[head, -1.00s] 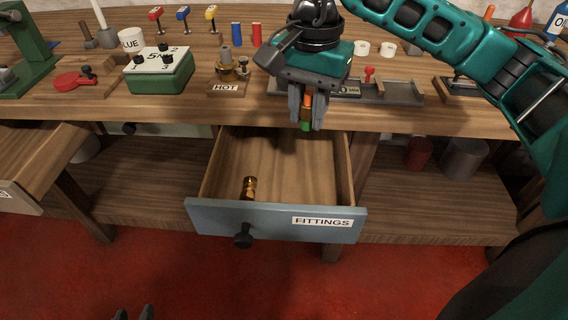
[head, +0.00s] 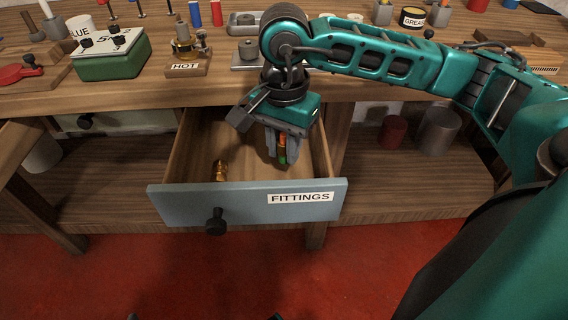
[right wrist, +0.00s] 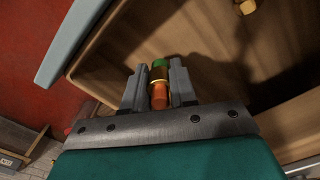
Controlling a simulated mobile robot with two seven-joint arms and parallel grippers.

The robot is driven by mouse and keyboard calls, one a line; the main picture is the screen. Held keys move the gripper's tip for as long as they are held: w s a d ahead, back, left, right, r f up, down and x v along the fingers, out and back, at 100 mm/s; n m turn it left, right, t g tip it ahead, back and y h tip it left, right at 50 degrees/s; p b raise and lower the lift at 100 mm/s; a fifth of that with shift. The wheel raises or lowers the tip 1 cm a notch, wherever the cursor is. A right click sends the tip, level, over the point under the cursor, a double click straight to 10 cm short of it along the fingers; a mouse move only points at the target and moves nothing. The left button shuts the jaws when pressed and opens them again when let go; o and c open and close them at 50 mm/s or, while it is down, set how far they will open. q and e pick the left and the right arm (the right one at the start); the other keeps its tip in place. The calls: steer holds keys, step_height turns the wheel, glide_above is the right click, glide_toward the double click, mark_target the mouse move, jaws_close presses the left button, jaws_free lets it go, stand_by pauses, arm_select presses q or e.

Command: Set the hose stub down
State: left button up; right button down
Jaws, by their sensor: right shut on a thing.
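My right gripper (head: 282,158) is shut on the hose stub (head: 283,149), a short piece with orange and green ends. The gripper points down inside the open drawer, towards its right side. The drawer (head: 190,204) has a blue-grey front labelled FITTINGS. My left gripper is not clearly in view.
A brass fitting (head: 220,170) lies in the drawer, left of the gripper; it also shows in the right wrist view (right wrist: 246,6). The drawer's side walls and front rise around the gripper. The workbench (head: 150,97) above holds a green box (head: 112,62) and a HOT stand (head: 185,68).

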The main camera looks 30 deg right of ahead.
mark_target(284, 162)
steer(key=shift+f+b, duration=0.4)
steer(key=shift+f, duration=1.75)
steer(key=shift+f, duration=0.15)
steer(key=c, duration=0.9)
jaws_free()
steer(key=shift+r, duration=0.25)
step_height(284, 162, up, 12)
steer(key=shift+f+p, duration=0.1)
steer(key=shift+p, duration=1.15)
